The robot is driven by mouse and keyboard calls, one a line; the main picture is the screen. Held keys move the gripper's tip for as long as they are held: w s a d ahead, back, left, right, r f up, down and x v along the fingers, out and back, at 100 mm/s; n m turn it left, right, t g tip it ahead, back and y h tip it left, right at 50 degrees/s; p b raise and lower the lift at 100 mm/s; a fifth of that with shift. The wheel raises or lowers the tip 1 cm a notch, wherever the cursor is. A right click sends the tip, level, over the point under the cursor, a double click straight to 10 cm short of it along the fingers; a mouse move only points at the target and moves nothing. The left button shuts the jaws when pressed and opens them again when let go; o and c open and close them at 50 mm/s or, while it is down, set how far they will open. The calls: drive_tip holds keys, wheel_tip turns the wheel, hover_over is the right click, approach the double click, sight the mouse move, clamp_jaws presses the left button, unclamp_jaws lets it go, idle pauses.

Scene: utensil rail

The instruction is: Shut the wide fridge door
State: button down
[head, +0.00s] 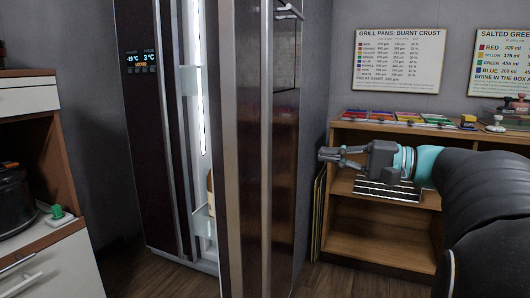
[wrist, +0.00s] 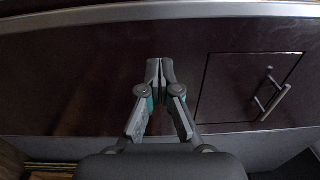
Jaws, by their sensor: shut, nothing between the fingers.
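The fridge's wide door (head: 283,160) is dark and stands ajar, swung out toward me in the head view. Through the gap at its left I see the lit interior (head: 202,110) and a bottle (head: 210,190). The narrow door (head: 150,130) with the temperature display is at the left. My gripper (head: 324,155) is shut and empty, to the right of the wide door and pointing left toward it. In the wrist view my gripper (wrist: 160,66) faces the dark door front (wrist: 90,70), with a small hatch and handle (wrist: 270,95) at the right. I cannot tell whether the fingertips touch the door.
A wooden shelf unit (head: 380,238) with coloured pads and stamps on top stands behind my gripper, against the wall. A counter with drawers (head: 45,262) and a dark pot (head: 14,200) is at the left. Wood floor (head: 160,275) is clear before the fridge.

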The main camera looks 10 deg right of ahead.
sight(250, 148)
drive_tip(key=x, duration=1.4)
drive_tip(key=shift+s+a+f, duration=0.1)
drive_tip(key=shift+a, duration=0.45)
